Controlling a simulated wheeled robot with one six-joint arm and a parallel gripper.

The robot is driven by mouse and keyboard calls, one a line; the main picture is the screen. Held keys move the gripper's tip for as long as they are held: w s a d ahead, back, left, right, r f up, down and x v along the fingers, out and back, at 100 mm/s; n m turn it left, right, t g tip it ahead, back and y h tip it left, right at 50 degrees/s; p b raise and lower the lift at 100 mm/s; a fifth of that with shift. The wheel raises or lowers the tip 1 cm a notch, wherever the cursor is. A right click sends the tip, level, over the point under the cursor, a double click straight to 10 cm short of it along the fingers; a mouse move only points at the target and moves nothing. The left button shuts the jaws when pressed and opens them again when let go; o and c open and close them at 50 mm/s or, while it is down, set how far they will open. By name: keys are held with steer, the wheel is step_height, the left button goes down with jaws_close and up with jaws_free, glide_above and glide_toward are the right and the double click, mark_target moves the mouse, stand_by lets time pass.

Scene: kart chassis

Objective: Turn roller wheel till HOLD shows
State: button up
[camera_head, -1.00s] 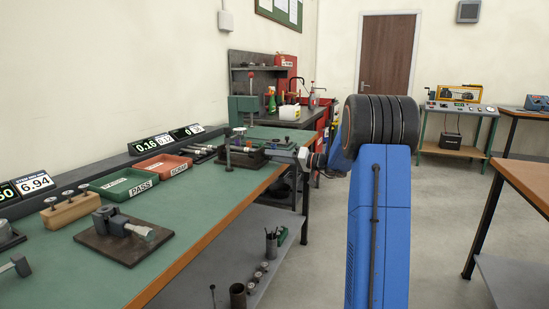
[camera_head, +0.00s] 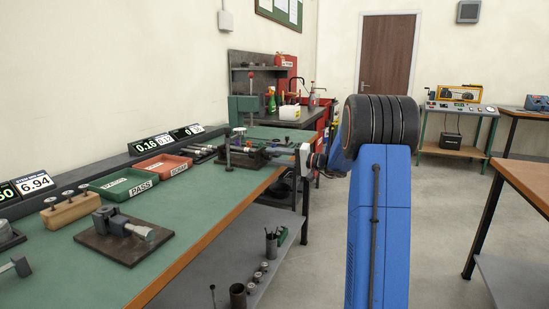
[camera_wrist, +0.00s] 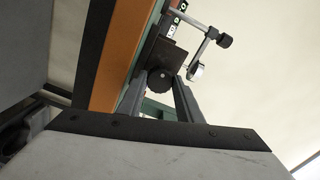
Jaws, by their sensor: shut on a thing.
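The roller wheel (camera_wrist: 159,84) is a small dark disc with a ridged rim on a dark block fixture in the wrist view. My gripper (camera_wrist: 162,92) has a grey finger on each side of it and is shut on it. In the head view my gripper (camera_head: 287,151) reaches in from the right to the fixture (camera_head: 247,155) at the bench's far end; the wheel itself cannot be made out there. Displays (camera_head: 153,144) stand along the bench's back, reading 0.16 and 6.94 among others. I cannot make out HOLD on any of them.
On the green bench (camera_head: 195,225) are a green PASS tray (camera_head: 125,185), a red tray (camera_head: 163,166), a wooden block with pins (camera_head: 70,208) and a clamp fixture (camera_head: 122,237). In the wrist view a jointed rod (camera_wrist: 205,45) stands close beside the wheel.

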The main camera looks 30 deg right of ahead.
steer(key=shift+f+m, duration=0.1)
steer(key=shift+m, duration=10.9)
steer(key=shift+m, duration=0.4)
steer(key=o, duration=1)
steer(key=shift+o, duration=0.2)
steer(key=shift+d, duration=0.1)
